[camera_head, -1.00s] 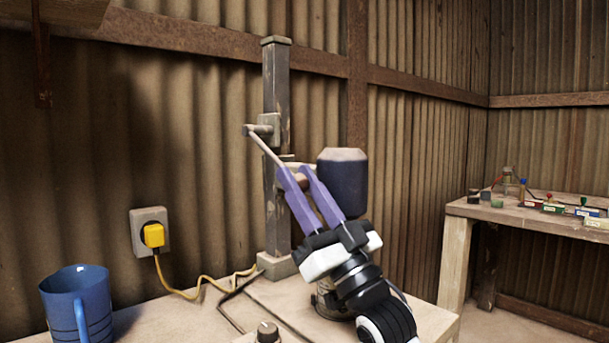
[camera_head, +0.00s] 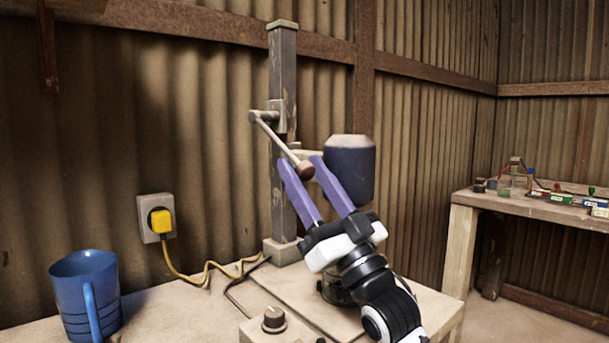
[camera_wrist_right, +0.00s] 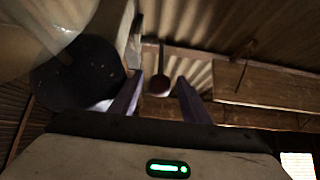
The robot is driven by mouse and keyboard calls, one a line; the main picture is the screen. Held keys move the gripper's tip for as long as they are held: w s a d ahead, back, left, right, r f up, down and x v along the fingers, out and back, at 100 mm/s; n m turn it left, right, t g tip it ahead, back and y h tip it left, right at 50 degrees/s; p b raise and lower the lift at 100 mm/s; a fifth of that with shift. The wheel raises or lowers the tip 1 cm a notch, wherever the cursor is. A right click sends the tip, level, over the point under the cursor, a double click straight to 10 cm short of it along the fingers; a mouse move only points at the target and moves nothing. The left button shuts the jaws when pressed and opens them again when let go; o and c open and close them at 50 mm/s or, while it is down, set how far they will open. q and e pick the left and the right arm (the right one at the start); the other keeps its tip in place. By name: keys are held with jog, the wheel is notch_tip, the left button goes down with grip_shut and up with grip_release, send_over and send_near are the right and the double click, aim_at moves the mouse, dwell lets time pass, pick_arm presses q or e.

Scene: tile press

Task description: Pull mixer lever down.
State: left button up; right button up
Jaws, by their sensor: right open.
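The mixer lever (camera_head: 276,138) is a thin grey rod with a brown round knob (camera_head: 306,170) at its end. It slants down to the right from a pivot on the upright metal post (camera_head: 283,80). The dark mixer head (camera_head: 350,165) is just right of the knob. My right gripper (camera_head: 299,161) is open, with its purple fingers pointing up and the knob near and between the fingertips. In the right wrist view the knob (camera_wrist_right: 158,84) shows between the open fingers (camera_wrist_right: 157,88); I cannot tell whether they touch it. My left gripper is not in view.
A blue mug (camera_head: 84,290) stands at the left of the table. A yellow plug (camera_head: 160,221) with a cord sits in the wall socket. A round dial (camera_head: 274,318) is at the front. A second bench (camera_head: 465,198) with small parts stands at the right.

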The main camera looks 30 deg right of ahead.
jog(key=b+v, duration=0.2)
jog(key=v, duration=0.5)
jog(key=shift+b, duration=0.4)
jog(key=shift+s+f, duration=0.15)
